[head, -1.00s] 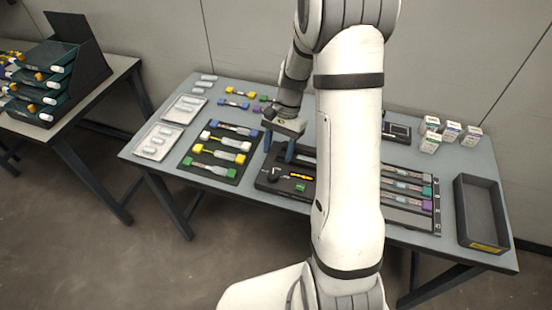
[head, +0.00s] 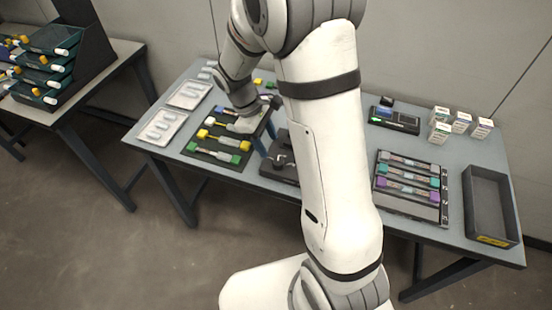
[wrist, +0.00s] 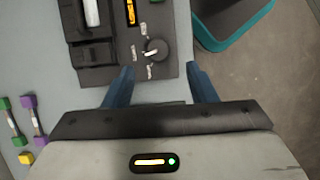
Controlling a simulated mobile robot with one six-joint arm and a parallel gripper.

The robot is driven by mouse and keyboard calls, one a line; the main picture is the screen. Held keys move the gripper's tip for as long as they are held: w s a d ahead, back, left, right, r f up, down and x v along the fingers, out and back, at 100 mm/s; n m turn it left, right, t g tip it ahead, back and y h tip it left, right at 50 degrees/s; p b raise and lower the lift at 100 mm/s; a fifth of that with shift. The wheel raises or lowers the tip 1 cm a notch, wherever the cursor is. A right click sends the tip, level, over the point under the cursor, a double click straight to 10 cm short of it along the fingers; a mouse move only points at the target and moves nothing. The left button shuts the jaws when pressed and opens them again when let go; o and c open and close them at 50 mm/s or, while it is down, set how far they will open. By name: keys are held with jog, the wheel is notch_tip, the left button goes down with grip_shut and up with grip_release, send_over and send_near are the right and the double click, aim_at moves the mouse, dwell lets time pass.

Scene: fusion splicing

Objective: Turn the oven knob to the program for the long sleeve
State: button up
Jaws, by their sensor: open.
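The oven (head: 275,174) is a dark flat unit at the table's front edge, partly hidden behind my arm in the head view. Its round black knob (head: 282,160) shows at its left end. In the wrist view the knob (wrist: 157,49) has a white pointer aimed left, with small pale labels around it that I cannot read. An orange-lit display (wrist: 131,11) is beside it. My gripper (wrist: 160,78) is open and empty; its two blue fingers are apart, just below the knob in the wrist view and not touching it.
A dark mat (head: 205,153) with colour-ended parts lies left of the oven. A rack (head: 408,207) with similar parts, small boxes (head: 439,132) and a black bin (head: 487,204) stand on the right. A teal-rimmed dark tray (wrist: 228,22) is right of the knob in the wrist view.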

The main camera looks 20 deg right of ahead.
aim_at(278, 162)
jog(key=shift+n, duration=0.7)
jog(key=x, duration=0.7)
jog(key=shift+d+f, duration=0.1)
jog(key=shift+f, duration=0.2)
